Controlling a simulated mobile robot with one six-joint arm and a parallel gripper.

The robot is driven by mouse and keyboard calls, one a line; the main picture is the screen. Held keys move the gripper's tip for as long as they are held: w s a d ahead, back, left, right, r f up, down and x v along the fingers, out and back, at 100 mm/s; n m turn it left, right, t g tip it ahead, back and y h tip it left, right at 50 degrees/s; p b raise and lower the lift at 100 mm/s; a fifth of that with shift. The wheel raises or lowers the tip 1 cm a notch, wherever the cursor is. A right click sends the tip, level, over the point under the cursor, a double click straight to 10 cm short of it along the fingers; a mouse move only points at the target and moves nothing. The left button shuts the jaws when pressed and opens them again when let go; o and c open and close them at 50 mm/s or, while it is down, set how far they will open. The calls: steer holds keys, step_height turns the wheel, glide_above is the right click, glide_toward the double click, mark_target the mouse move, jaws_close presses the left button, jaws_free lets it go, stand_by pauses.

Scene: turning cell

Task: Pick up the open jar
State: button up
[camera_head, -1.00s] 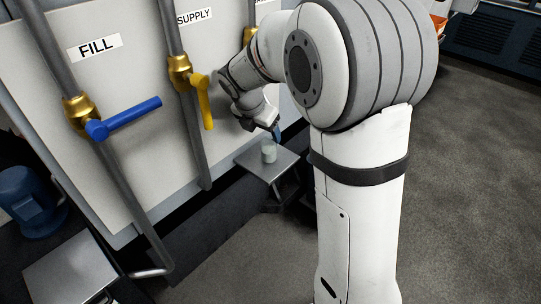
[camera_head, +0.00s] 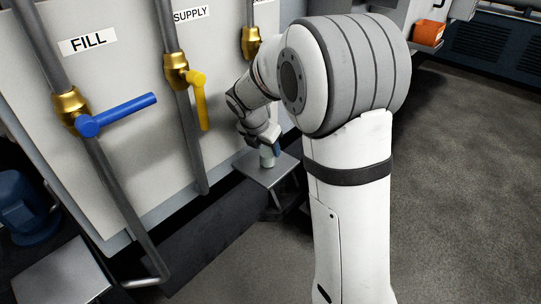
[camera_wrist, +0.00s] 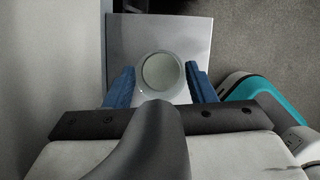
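The open jar (camera_wrist: 161,71) stands upright on a small grey metal stand (camera_wrist: 120,35). In the wrist view I look down on its round pale rim. The jar also shows in the head view (camera_head: 267,160), small and partly hidden by my gripper. My gripper (camera_wrist: 161,80) is open, with one blue finger on each side of the jar and a visible gap at both sides. In the head view, my gripper (camera_head: 271,150) is at the jar's upper part, above the stand. How deep the fingers reach beside the jar is hard to tell.
A pale panel behind the stand carries pipes with a blue lever (camera_head: 118,115) labelled FILL and a yellow lever (camera_head: 200,100) labelled SUPPLY. A blue motor-like object (camera_head: 25,205) is at far left. An orange bin (camera_head: 428,33) is at upper right. Grey floor at right is clear.

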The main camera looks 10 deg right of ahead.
steer(key=c, duration=0.7)
steer(key=shift+o, duration=0.2)
